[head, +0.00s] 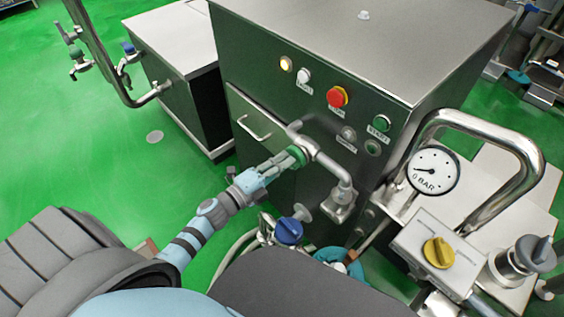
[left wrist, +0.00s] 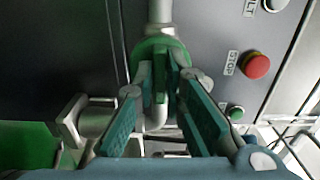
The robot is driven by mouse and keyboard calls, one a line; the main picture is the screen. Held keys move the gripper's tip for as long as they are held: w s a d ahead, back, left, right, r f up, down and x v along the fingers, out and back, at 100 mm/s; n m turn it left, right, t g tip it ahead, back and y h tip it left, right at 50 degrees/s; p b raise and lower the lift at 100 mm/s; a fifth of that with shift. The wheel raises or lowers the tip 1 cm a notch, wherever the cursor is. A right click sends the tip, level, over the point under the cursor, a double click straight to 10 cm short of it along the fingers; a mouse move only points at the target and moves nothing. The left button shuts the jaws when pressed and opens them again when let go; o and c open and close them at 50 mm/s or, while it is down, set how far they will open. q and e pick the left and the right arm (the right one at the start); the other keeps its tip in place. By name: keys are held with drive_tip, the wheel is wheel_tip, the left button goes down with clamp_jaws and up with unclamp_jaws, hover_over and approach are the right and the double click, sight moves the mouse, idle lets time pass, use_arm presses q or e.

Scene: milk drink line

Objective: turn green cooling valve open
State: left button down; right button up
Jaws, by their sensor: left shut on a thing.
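The green cooling valve (head: 298,155) sits on a steel pipe at the front of the dark machine cabinet. Its green round part also shows in the left wrist view (left wrist: 160,47), at the end of a vertical pipe. My left gripper (head: 287,162) reaches it from the lower left and is shut on it. In the left wrist view the fingers (left wrist: 165,85) close around the valve from both sides and hide part of it. The valve's exact angle is hard to tell. My right gripper is not in view.
The cabinet front carries a red stop button (head: 337,97), a lit lamp (head: 286,64) and a door handle (head: 253,130). A blue-handled valve (head: 289,231) is just below my left gripper. A pressure gauge (head: 433,171) and yellow knob (head: 438,252) stand to the right.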

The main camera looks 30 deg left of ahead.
use_arm(q)
drive_tip(key=c, duration=1.7)
unclamp_jaws()
drive_tip(key=shift+o, duration=0.2)
drive_tip(key=v, duration=1.2)
